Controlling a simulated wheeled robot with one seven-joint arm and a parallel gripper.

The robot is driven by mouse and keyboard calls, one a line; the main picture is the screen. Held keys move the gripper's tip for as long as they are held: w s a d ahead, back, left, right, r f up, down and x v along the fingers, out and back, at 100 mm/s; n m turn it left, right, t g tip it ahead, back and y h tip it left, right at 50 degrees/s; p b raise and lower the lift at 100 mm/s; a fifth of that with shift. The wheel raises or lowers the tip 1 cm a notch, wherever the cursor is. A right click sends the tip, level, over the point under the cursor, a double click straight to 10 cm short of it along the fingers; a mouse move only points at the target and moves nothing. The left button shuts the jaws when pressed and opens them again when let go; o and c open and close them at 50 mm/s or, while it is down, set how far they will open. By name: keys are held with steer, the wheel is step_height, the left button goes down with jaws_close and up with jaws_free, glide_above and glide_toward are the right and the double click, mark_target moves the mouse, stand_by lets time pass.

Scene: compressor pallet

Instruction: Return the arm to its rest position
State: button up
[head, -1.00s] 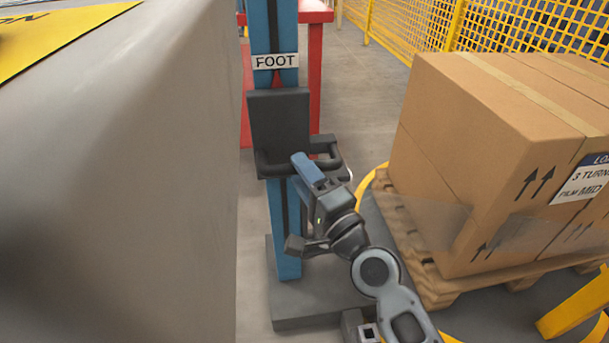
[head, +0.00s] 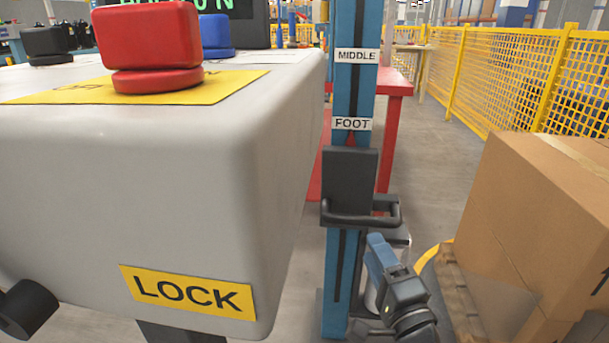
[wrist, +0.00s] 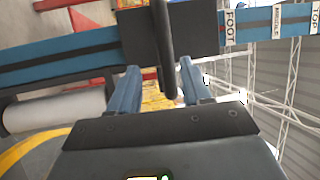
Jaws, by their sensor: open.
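My gripper (head: 378,243) shows at the lower middle of the head view, its blue fingers just below and in front of the black carriage handle (head: 362,219). In the wrist view my gripper (wrist: 160,88) has its two blue fingers spread apart, with nothing clamped between them. The black carriage (head: 350,175) sits on the blue mast (head: 344,270), below the FOOT label (head: 351,124). Most of my arm is out of view.
A grey console (head: 180,180) with a red button (head: 150,40) and a LOCK label fills the left. A carton (head: 545,215) on a wooden pallet (head: 460,295) stands at right. A white roll (wrist: 58,114) lies beside the mast. Yellow fencing (head: 490,75) runs behind; grey floor lies between.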

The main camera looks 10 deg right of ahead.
steer(key=s+d+f+n+g+h, duration=0.1)
steer(key=s+f+n+g, duration=0.3)
steer(key=s, duration=1.1)
steer(key=s+f+n+h, duration=0.1)
steer(key=s+f+n, duration=0.35)
steer(key=s, duration=1.15)
steer(key=s+r+n+g, duration=0.1)
steer(key=s+r+n, duration=0.7)
steer(key=s, duration=0.3)
step_height(320, 180, up, 25)
steer(key=p, duration=2.6)
steer(key=shift+w+d+r, duration=0.2)
steer(key=shift+w, duration=0.05)
